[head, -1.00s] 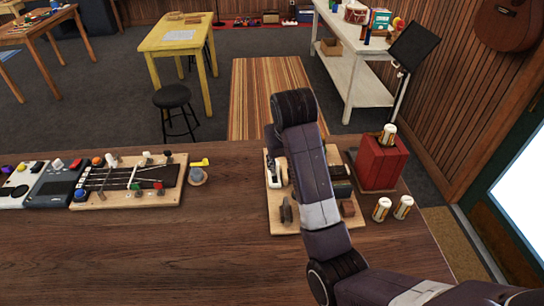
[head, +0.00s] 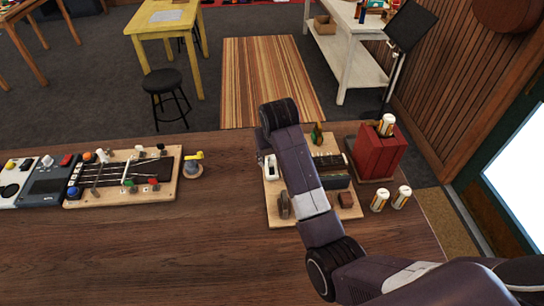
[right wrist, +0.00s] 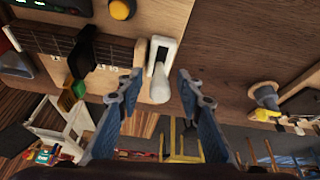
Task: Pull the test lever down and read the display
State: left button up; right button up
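The test lever (right wrist: 159,84) has a thick white handle on a white plate with a dark slot. In the head view its white plate (head: 271,167) shows at the left of a light wooden board (head: 283,220). My right gripper (right wrist: 158,80) is open in the right wrist view, one blue-grey finger on each side of the handle. I cannot tell whether they touch it. In the head view my wrist hides the fingers. A dark panel with small green and red lights (right wrist: 22,10) is cut off at the wrist view's corner; no reading is legible. My left gripper is not in view.
A red box (head: 378,154) with a can on top stands right of the board, near two more cans (head: 390,198). The front of the wooden counter (head: 160,255) is clear.

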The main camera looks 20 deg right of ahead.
jog(key=shift+s+r, duration=0.1)
jog(key=shift+c, duration=2.6)
grip_shut()
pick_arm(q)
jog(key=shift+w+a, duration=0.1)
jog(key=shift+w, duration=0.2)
